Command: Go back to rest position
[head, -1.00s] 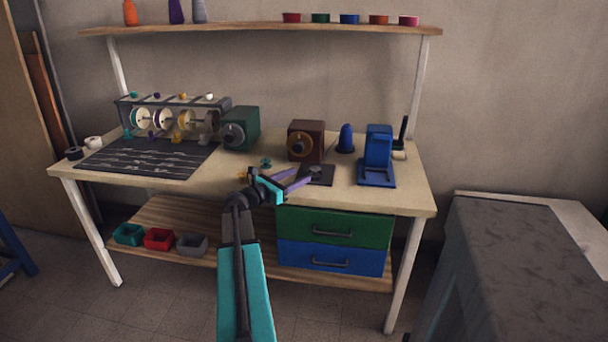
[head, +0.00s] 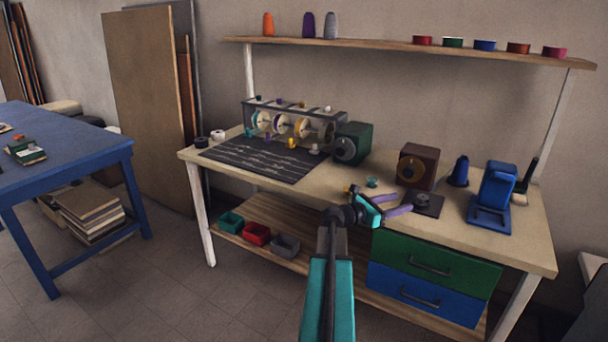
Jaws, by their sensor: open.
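My gripper (head: 398,204) is at the end of my teal and black arm, in the lower middle of the head view. Its two purple fingers are spread apart and point right, with nothing seen between them. It shows in front of the wooden workbench (head: 320,185), near the front edge and above the green drawer (head: 436,260). A black square plate with a round dark part (head: 424,202) is just right of the fingertips. I cannot tell how far the fingers are from it.
The bench holds a black mat (head: 262,158), a spool rack (head: 295,118), green (head: 352,143) and brown (head: 416,166) boxes and a blue stand (head: 493,195). A blue table (head: 65,150) stands left. Floor (head: 165,285) is clear between them.

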